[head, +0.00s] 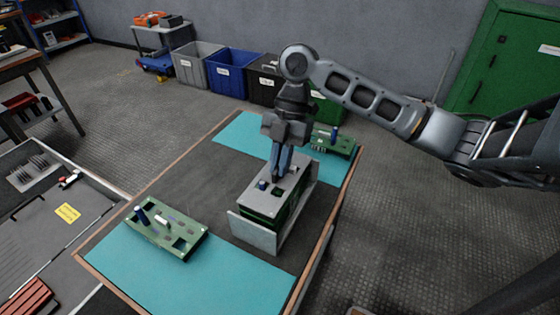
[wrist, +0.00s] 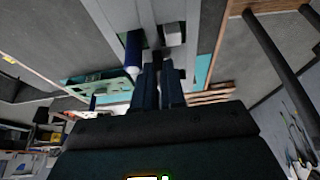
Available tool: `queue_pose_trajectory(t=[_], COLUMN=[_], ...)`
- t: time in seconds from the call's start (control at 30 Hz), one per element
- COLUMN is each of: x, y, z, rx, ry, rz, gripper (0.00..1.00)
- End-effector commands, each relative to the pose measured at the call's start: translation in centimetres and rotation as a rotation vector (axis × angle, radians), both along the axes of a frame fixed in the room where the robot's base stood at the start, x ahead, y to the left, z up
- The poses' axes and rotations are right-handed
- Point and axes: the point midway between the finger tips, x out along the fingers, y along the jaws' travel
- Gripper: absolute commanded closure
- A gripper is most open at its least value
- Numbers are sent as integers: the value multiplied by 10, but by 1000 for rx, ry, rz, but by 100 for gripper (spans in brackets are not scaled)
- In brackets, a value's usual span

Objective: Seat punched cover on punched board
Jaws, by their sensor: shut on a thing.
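The punched cover (head: 292,178) is a grey plate on top of the holder in the middle of the table. A blue cylinder (head: 262,184) stands up at one of its openings. The green punched board (head: 262,215) shows beneath the cover, mostly hidden by it and by the holder's wall. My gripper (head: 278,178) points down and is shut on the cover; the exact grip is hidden. In the wrist view, the fingers (wrist: 158,88) reach the cover, close to the blue cylinder (wrist: 133,48) and a white block (wrist: 174,34). I cannot tell whether cover and board touch all round.
The grey holder (head: 248,233) has upright end walls. A green board with parts (head: 168,232) lies on the front teal mat (head: 225,275); another green board (head: 340,142) lies at the back right. Bins (head: 233,75) stand on the floor behind. Bare dark table lies left of the holder.

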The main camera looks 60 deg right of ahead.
Motion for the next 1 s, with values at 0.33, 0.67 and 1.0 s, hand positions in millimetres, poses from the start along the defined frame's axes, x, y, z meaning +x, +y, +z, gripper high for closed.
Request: queue_pose_trajectory(t=[0.33,0.67,1.0], x=[0,0,0], y=[0,0,-1], z=[-1,-1,1], rx=[0,0,-1], ry=[0,0,0], rz=[0,0,0], gripper=[100,65,60])
